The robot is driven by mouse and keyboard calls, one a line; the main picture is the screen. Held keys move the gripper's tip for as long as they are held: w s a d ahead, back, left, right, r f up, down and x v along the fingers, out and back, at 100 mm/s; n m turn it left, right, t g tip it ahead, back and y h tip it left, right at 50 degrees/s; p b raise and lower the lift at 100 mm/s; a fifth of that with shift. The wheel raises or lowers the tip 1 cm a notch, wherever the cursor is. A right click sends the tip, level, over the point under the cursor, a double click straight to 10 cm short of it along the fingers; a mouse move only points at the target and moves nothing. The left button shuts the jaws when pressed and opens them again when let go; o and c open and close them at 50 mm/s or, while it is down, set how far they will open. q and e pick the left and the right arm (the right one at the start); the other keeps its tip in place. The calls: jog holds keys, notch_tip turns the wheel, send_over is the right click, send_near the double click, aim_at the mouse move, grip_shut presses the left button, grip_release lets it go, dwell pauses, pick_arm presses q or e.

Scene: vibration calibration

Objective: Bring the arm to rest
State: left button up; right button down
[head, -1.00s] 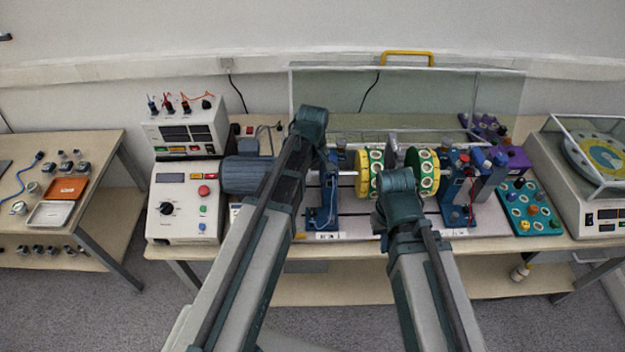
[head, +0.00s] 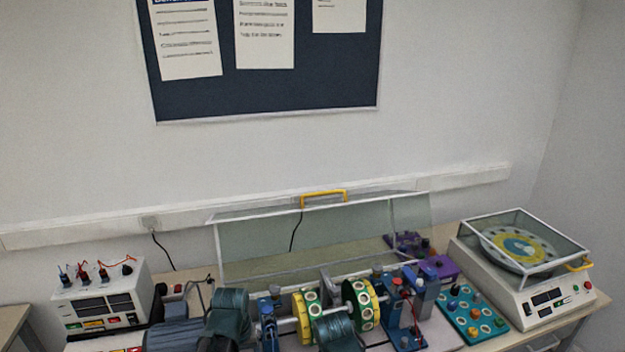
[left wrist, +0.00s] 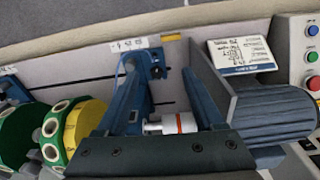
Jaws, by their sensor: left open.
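My left gripper (left wrist: 162,75) shows in the left wrist view, its two fingers apart. A blue bearing stand (left wrist: 150,65) is just beyond the fingers. In the head view, a dark teal part of my left arm (head: 226,315) is at the bottom, in front of the motor and shaft rig. A similar part of my right arm (head: 338,332) is before the green and yellow discs (head: 362,305). Neither gripper's fingers show in the head view.
A grey motor (left wrist: 272,115) is right of the left gripper in the wrist view. A clear guard with a yellow handle (head: 324,196) stands open behind the rig. A control box (head: 98,298) is at left, a teal tray (head: 472,312) and a balance machine (head: 530,300) at right.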

pick_arm(q)
jog(key=s+d+f+m+y+b, duration=0.1)
jog(key=s+d+f+m+b, duration=0.1)
jog(key=s+d+m, duration=0.4)
jog(key=s+d, duration=0.2)
jog(key=d, duration=0.3)
jog(key=shift+f+g+b, duration=0.25)
jog(key=shift+g+b, duration=0.05)
jog(key=shift+g, duration=0.1)
